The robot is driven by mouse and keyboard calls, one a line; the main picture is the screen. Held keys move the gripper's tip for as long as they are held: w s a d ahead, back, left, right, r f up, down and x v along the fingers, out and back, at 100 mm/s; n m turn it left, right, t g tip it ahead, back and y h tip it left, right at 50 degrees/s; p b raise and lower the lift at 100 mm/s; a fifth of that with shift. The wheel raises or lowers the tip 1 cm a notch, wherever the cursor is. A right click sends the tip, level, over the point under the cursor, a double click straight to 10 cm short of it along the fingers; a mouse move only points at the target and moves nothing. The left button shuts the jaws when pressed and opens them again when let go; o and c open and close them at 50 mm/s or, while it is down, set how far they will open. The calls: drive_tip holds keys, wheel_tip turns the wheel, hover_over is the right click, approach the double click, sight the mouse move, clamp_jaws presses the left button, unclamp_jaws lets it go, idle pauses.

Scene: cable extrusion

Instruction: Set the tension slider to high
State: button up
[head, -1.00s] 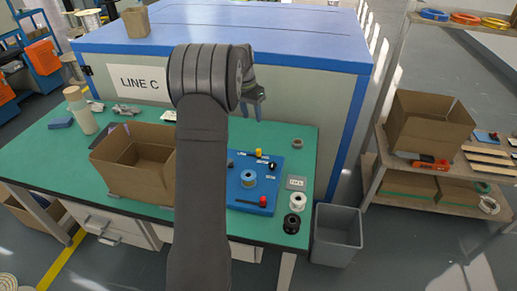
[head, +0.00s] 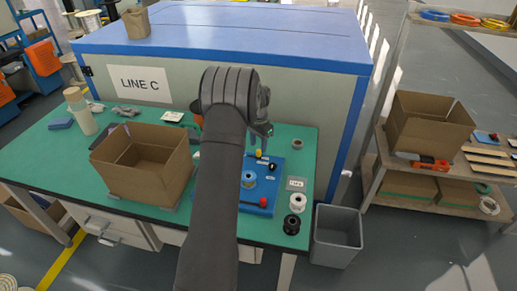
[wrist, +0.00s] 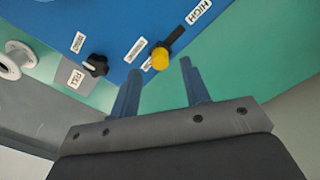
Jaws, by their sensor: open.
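The blue control panel (head: 258,211) lies on the green table. The tension slider's yellow knob (head: 258,154) shows near its far edge; in the wrist view the yellow knob (wrist: 160,58) sits at one end of a short dark slot. The slot runs from the knob toward the HIGH label (wrist: 199,11), so the knob is at the end away from HIGH. My gripper (head: 260,137) is above the panel's far part. In the wrist view my gripper (wrist: 160,70) is open and empty, with the knob in line with the gap between its fingers. Contact cannot be told.
A black knob (wrist: 96,65) is on the panel beside the slider. A red knob (head: 263,202) is at the panel's near edge. A white spool (head: 297,202) and a black spool (head: 291,224) stand to the right. An open cardboard box (head: 130,187) is to the left.

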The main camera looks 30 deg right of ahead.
drive_tip(key=shift+f, duration=1.4)
clamp_jaws()
drive_tip(key=shift+w+a, duration=1.6)
drive_tip(key=shift+w, duration=0.05)
unclamp_jaws()
drive_tip(key=shift+a, duration=0.1)
wheel_tip(320, 180, up, 18)
drive_tip(key=shift+f, duration=0.2)
